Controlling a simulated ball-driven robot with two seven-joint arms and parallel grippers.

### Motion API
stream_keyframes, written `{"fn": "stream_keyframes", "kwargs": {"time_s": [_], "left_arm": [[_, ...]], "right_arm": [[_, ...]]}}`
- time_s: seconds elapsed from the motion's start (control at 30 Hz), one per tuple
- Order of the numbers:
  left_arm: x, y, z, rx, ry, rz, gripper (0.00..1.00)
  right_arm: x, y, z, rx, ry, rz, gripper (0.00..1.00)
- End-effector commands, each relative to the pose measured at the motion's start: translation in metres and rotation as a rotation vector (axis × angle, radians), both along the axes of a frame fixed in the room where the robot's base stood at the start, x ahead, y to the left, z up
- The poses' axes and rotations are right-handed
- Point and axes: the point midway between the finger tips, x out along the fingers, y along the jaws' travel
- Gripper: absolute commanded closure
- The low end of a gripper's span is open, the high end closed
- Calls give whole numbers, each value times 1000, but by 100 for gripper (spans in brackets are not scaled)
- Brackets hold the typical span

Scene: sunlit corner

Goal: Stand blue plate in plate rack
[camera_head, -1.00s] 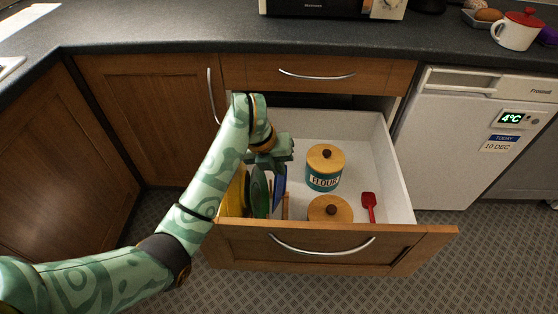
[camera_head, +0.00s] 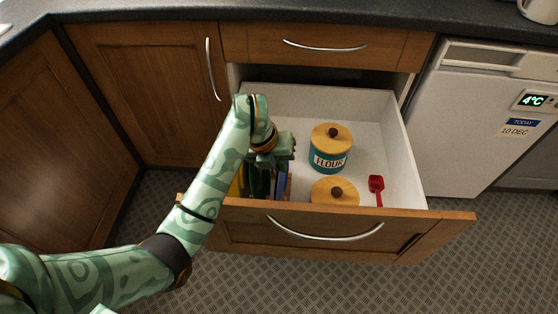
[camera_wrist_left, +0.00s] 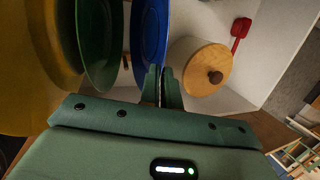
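The blue plate (camera_head: 281,186) stands on edge at the left of the open drawer; in the left wrist view (camera_wrist_left: 150,30) it is upright beside the green plate. My left gripper (camera_head: 275,160) is above it, pointing down. In the left wrist view its fingers (camera_wrist_left: 162,82) are close together at the plate's rim and look shut on it. The wooden plate rack (camera_head: 290,186) shows only in small parts; plates and gripper hide the rest, so I cannot tell whether the blue plate is seated in a slot. My right gripper is not in view.
A green plate (camera_wrist_left: 98,45) and a yellow plate (camera_wrist_left: 45,60) stand left of the blue one. A flour canister (camera_head: 330,150), a second wooden-lidded canister (camera_head: 335,192) and a red scoop (camera_head: 376,186) occupy the drawer's right part. The drawer front (camera_head: 320,232) is close by.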

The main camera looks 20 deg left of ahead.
Motion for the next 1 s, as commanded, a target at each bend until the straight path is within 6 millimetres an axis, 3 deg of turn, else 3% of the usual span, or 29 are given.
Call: {"fn": "stream_keyframes", "kwargs": {"time_s": [0.13,0.23,0.27,0.57,0.67,1.0], "left_arm": [[0,0,1,0,-2,-1,100],[0,0,1,0,-2,-1,74],[0,0,1,-1,-1,-1,70],[-1,1,4,1,-1,0,70],[-3,3,18,2,-5,1,70],[-21,23,108,1,-11,1,70]], "right_arm": [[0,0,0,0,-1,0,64],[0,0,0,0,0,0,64],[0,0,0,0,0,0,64],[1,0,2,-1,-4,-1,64],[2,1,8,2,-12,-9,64],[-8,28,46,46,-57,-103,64]]}}
